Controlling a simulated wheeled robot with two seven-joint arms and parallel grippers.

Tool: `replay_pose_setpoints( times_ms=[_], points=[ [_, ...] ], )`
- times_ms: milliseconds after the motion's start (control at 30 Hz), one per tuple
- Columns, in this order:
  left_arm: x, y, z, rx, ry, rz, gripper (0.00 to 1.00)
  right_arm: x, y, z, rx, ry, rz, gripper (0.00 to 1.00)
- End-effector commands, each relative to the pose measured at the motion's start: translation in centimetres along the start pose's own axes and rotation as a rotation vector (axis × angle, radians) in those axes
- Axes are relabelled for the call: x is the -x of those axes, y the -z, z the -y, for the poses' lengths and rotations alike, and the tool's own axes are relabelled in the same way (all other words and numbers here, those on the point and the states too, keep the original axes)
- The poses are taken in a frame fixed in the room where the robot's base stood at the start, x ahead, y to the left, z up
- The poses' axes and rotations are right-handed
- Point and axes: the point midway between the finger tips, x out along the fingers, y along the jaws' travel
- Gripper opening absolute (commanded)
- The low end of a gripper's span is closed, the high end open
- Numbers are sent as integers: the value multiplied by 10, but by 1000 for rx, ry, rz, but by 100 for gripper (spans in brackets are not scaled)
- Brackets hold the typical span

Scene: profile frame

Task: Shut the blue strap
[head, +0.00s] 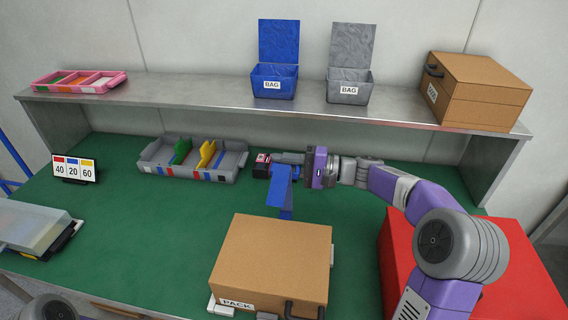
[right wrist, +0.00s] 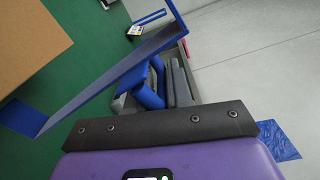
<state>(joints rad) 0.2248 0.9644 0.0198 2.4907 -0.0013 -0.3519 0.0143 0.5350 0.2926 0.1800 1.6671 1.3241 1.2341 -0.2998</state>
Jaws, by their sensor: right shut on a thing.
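The blue strap (head: 284,190) is a flat blue band that stands up behind the closed-looking brown case, with its upper part at my right gripper. In the right wrist view the strap (right wrist: 95,85) runs as a long slanted band from the lower left to the upper middle, with a blue round bar beside it at the jaws. My right gripper (head: 283,164) comes in from the right and is shut on the strap's blue bar; its fingers show in the right wrist view (right wrist: 168,85). My left gripper is out of view.
The brown PACK case (head: 270,255) lies in front of the strap. A grey divided tray (head: 160,153) and a small red-and-black item (head: 261,165) are behind. A red block (head: 400,260) stands right. The shelf holds two BAG bins and a brown case (head: 485,92).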

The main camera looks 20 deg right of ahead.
Motion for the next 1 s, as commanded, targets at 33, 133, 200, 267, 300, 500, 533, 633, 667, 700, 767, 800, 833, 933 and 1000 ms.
replay_pose_setpoints(
  times_ms=[33,133,200,267,300,500,533,633,667,700,767,800,833,933,1000],
  points=[
    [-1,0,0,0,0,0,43,0,-2,0,-3,0,-1,0],
    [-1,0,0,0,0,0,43,0,-3,1,-4,0,-1,0],
    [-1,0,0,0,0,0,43,0,-3,1,-4,0,-1,0],
    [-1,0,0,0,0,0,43,0,-3,1,-4,0,-1,0],
    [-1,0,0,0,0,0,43,0,-3,1,-4,0,-1,0],
    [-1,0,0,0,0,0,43,0,-3,1,-3,1,-1,28],
    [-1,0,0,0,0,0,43,0,-3,1,-3,1,-1,32],
    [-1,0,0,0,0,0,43,0,-3,1,-2,1,-1,38],
    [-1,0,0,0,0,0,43,0,-3,1,-2,1,-1,38],
    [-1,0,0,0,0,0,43,0,-3,1,-2,1,-1,38],
    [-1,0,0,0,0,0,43,0,-2,1,-2,1,-1,38],
    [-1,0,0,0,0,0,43,0,-2,1,-2,1,-1,38],
    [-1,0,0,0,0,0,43,0,-2,1,-2,1,-1,38],
    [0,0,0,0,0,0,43,6,-2,1,-2,0,-3,38],
    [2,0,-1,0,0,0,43,14,-2,1,-2,0,-5,38]
  ],
)
